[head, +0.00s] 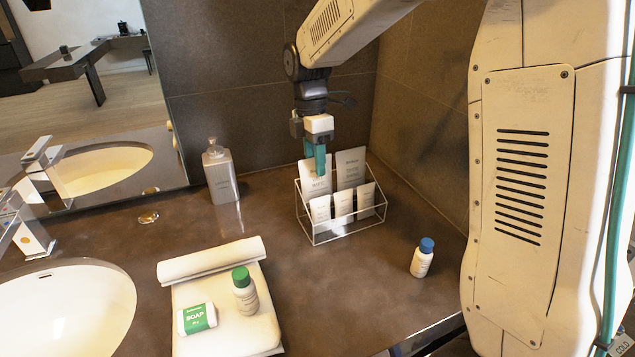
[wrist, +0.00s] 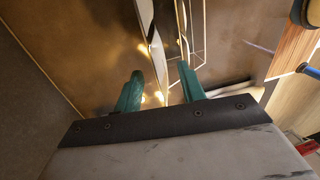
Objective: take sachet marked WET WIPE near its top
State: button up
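A white wire rack (head: 312,238) holds several pale sachets on the vanity top. Two taller ones stand behind, a back left sachet (head: 316,187) and a back right sachet (head: 351,168). Smaller ones stand in front, including a front left sachet (head: 320,208). Their print is too small to tell which is marked WET WIPE. My gripper (head: 314,160) points down at the back left sachet's top and partly hides it. In the wrist view, its teal fingers (wrist: 160,88) are apart, with thin sachet edges (wrist: 155,50) showing between and beyond them. I cannot tell whether they touch.
A pump bottle (head: 221,175) stands left of the rack, by the mirror. A blue-capped bottle (head: 422,260) stands at front right. A folded towel (head: 210,262) bears a soap box (head: 197,319) and a green-capped bottle (head: 245,293). A tiled wall (head: 425,130) rises behind the rack.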

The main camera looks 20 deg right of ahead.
jog(key=shift+s+f, duration=0.1)
jog(key=shift+f, duration=0.5)
grip_shut()
jog(key=shift+r, duration=0.1)
